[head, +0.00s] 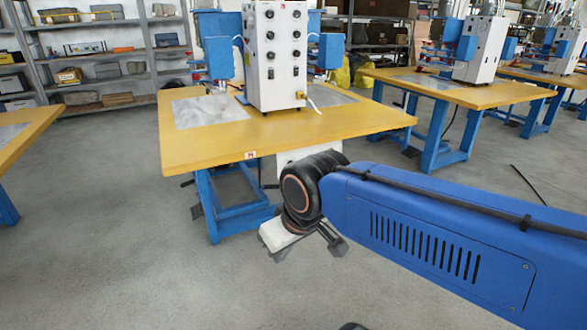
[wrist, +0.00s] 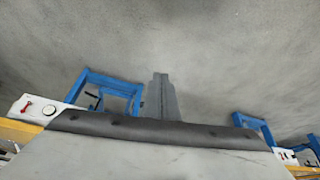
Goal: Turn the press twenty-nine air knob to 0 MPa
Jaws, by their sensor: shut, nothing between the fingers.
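A press with a white control cabinet (head: 277,55) stands on a yellow-topped table (head: 220,140) in the head view. A small tag on the table's front edge is too small to read surely. Under that edge a white panel (head: 290,157) is partly hidden by my arm. In the wrist view a white panel with a red knob (wrist: 27,106) and a round gauge (wrist: 48,110) shows at the left; the gauge reading is illegible. My gripper (head: 318,245) is shut and empty, in front of and below the table edge. It also shows in the wrist view (wrist: 160,85), apart from the panel.
Another white panel (wrist: 286,155) with red marks is at the right in the wrist view. More press tables (head: 440,90) stand at the right, and a yellow tabletop (head: 25,125) at the left. Shelves (head: 105,50) line the back. The floor in front is clear.

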